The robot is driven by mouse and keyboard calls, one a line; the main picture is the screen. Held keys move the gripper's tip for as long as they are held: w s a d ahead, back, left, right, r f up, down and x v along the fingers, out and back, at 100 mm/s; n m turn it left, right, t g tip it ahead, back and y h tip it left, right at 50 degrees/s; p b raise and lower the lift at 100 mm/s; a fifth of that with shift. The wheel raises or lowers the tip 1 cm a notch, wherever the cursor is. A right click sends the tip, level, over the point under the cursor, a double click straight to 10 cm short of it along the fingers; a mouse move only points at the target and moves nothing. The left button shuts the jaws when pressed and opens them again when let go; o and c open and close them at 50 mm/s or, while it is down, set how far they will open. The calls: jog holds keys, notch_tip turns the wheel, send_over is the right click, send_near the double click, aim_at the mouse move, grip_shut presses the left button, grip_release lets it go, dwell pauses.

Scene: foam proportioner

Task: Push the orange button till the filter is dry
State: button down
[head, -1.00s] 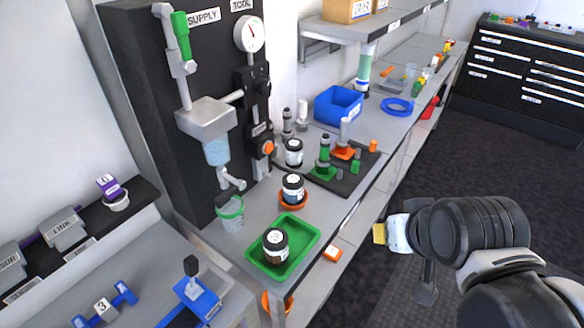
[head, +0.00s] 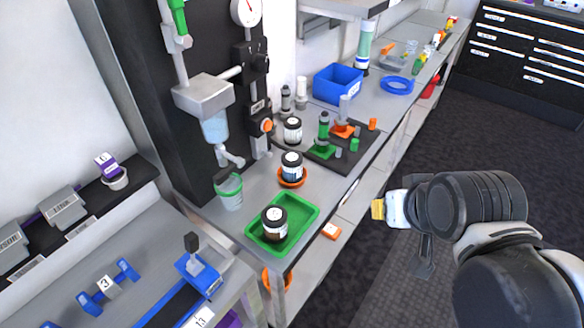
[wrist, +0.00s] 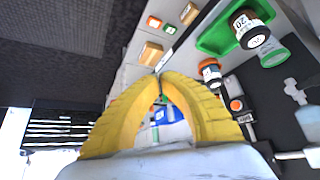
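The orange button (head: 267,125) is a round knob on a black block on the dark upright panel. It also shows in the wrist view (wrist: 236,104). The filter (head: 215,128) is a clear bowl with light blue liquid, hanging under a grey metal head left of the button. A drain spout below it hangs above a clear cup with a green rim (head: 229,190). My gripper (head: 378,209) is out over the floor, right of the bench and well away from the button. In the wrist view its yellow fingers (wrist: 160,74) meet at the tips with nothing between them.
A green tray (head: 302,222) with a dark jar stands at the bench's near edge. Other jars, a dark mat with green and orange parts, and a blue bin (head: 338,84) stand along the bench. A blue-fitted side bench is at lower left. The floor on the right is clear.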

aim_at(267, 126)
jog(key=shift+w, duration=0.1)
dwell(0.6)
jog(key=w+a+f+m+t+y, duration=0.1)
jog(key=w+a+m, duration=0.3)
jog(key=w, duration=0.4)
jog(key=w+a+f+m+t+y, duration=0.1)
jog(key=w+a+f+m+y, duration=0.1)
jog(key=w+a+m, duration=0.2)
jog(key=w+a+f+m+t+y+b, duration=0.1)
jog(key=w+a+m, duration=0.3)
jog(key=w, duration=0.7)
jog(key=shift+w+a+f+m+t+y, duration=0.35)
jog(key=shift+a+f+t+y, duration=0.1)
jog(key=shift+a+t+y, duration=0.3)
jog(key=shift+g, duration=0.25)
jog(key=w+a, duration=0.5)
jog(key=a, duration=0.1)
jog(key=shift+w+a, duration=0.2)
jog(key=shift+a, duration=0.15)
jog(key=shift+w+a, duration=0.3)
jog(key=shift+a, duration=0.05)
